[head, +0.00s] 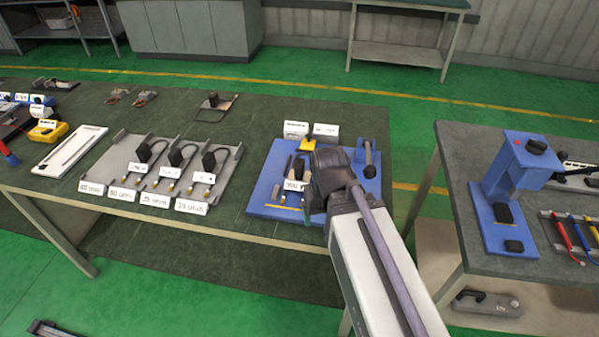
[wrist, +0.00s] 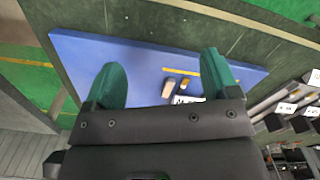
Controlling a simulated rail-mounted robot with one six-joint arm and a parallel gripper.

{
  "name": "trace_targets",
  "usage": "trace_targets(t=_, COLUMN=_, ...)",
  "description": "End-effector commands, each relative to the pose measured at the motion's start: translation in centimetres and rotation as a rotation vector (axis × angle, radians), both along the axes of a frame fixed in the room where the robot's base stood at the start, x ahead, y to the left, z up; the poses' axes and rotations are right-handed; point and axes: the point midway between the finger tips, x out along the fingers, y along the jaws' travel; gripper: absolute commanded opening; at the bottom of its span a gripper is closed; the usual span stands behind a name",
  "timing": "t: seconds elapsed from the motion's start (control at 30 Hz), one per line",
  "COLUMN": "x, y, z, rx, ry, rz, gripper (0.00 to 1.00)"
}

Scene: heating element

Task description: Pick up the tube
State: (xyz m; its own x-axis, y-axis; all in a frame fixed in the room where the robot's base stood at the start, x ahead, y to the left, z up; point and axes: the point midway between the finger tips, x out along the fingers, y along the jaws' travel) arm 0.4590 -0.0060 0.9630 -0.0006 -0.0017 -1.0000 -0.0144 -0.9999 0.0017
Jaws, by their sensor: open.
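My gripper (wrist: 161,77) is open, its two green fingers apart above the blue board (wrist: 95,55). In the head view my gripper (head: 325,208) hangs over the right part of the same board (head: 262,203) and hides some of it. Slim grey rod-like pieces (head: 299,168) stand on the board left of my gripper, behind a white label (head: 293,185). One may be the tube, but I cannot tell. In the wrist view, two small tan ends (wrist: 169,88) show between the fingers, close to the gripper body, which hides what lies behind them.
A grey rack (head: 225,160) with several black-headed elements and ohm labels lies left of the board. A blue lever fixture (head: 367,158) stands on the board's right side. A blue press (head: 512,185) stands on a separate table at right.

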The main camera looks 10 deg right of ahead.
Motion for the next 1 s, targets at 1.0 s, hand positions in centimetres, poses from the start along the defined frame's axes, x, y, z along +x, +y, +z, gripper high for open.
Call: trace_targets(t=1.0, x=21.9, y=-1.0, z=0.9, rx=0.226, ry=-0.349, rz=1.158, gripper=0.81)
